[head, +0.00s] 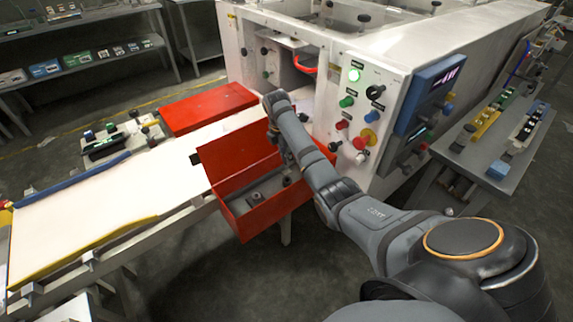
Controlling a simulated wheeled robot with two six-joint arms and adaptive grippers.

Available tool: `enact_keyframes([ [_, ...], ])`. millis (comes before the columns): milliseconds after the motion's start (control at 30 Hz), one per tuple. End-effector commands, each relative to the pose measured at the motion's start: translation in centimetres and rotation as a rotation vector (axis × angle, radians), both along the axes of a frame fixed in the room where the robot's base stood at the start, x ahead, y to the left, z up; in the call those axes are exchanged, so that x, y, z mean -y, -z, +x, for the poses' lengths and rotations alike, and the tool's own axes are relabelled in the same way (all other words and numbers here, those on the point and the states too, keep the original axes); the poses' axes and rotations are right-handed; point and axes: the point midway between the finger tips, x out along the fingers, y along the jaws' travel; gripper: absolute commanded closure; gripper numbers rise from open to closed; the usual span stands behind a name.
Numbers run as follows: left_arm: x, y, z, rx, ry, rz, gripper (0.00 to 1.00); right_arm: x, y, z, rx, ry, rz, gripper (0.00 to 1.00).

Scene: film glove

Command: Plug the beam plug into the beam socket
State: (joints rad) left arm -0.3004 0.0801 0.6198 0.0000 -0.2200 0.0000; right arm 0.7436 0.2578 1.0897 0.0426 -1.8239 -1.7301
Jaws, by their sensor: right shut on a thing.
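My right arm reaches in from the lower right, and its wrist bends down over the open red box. My right gripper (287,163) is small and dark, partly hidden by my own forearm, just above the right side of the box. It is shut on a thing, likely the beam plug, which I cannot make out. I cannot pick out the beam socket for certain. My left gripper is not in view.
The open red box (230,176) has small dark parts inside. A red lid (207,108) lies behind it by the white conveyor (110,185). The white machine's control panel (362,120) stands close to my arm. A grey side table (487,150) holds small parts at right.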

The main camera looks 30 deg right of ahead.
Motion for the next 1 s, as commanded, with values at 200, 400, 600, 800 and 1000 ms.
enact_keyframes([
  [200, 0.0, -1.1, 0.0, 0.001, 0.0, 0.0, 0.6, -0.5, -0.9, 0.0, -0.003, -0.02, 0.0, 0.98],
  [400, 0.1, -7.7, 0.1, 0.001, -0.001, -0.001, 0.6, -4.7, -2.2, 0.2, -0.009, -0.206, 0.002, 0.98],
  [600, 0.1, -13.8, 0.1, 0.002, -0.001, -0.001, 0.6, -10.1, -2.1, -0.5, -0.01, -0.445, 0.001, 0.98],
  [800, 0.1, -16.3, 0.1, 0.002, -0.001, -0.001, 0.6, -13.4, -1.5, -1.2, -0.003, -0.583, 0.002, 0.98],
  [1000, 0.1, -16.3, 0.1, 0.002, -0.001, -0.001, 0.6, -14.0, -1.0, -1.3, 0.0, -0.61, -0.001, 0.98],
])
